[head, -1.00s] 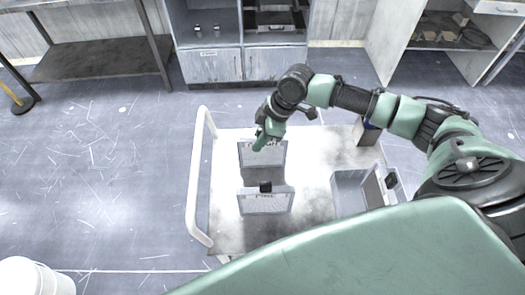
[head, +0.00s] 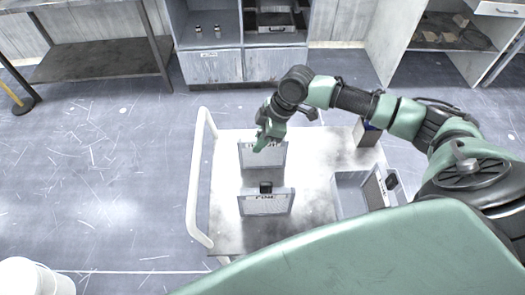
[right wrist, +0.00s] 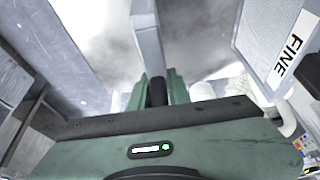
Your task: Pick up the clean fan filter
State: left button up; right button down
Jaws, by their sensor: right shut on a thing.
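A grey framed panel (head: 262,157) with a partly covered label stands upright at the back of the cart top. My right gripper (head: 266,143) is at its top edge. In the right wrist view my right gripper (right wrist: 157,92) is shut on a small black tab at a grey panel edge (right wrist: 146,35). A second framed panel (head: 266,205) with a black tab on top stands in front of it; it shows in the right wrist view with the label FINE (right wrist: 288,55). I cannot tell which panel is the clean fan filter. My left gripper is not in view.
The cart (head: 307,165) has a white rail handle (head: 197,180) at its left. A grey open bin (head: 350,193) with a tabbed panel (head: 376,190) is at its right. A small box (head: 366,133) stands behind the bin. Cabinets (head: 245,64) stand beyond open floor.

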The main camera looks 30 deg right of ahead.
jog(key=shift+r, duration=0.1)
notch_tip(320, 180, up, 20)
jog(key=b, duration=0.3)
jog(key=s+a+f+m+t+h+b, duration=0.2)
jog(key=f+m, duration=0.6)
jog(key=m, duration=0.4)
jog(key=shift+s+a+f+m+t+h+b, duration=0.15)
jog(key=shift+s+a+m+t+h+b, duration=0.2)
jog(key=shift+s+a+h+b, duration=0.5)
jog(key=shift+a, duration=0.25)
